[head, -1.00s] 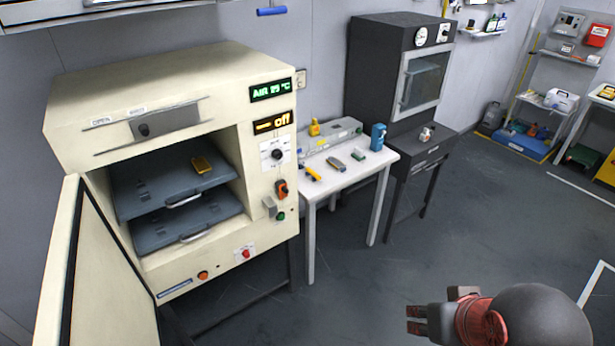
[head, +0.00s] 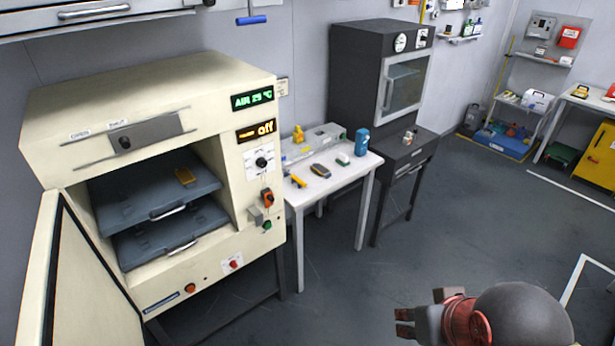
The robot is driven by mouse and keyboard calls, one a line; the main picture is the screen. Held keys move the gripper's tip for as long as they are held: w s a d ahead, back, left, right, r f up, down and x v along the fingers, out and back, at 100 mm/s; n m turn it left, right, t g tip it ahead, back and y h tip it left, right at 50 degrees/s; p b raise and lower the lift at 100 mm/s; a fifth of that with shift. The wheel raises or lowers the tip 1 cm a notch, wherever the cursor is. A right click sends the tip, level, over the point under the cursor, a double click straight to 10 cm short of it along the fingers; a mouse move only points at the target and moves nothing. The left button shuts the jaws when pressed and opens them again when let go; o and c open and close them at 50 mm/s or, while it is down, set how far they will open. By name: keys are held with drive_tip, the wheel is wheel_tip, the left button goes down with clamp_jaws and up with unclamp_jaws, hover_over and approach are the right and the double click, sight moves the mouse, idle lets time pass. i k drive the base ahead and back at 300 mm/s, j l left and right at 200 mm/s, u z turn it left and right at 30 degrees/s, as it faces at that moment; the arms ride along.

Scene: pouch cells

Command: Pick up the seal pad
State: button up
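I cannot tell with certainty which object is the seal pad. My gripper (head: 400,323) is at the bottom, right of centre, over the floor and far from all of these. Nothing shows held in it. Its fingers are too small to tell open from shut.
The oven door (head: 85,280) hangs open at the left. Open floor (head: 450,230) lies in front.

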sight(342, 160)
drive_tip(key=i, duration=1)
drive_tip(key=i+l, duration=0.15)
drive_tip(key=i, duration=0.8)
drive_tip(key=i+u, duration=0.1)
drive_tip(key=i, duration=0.9)
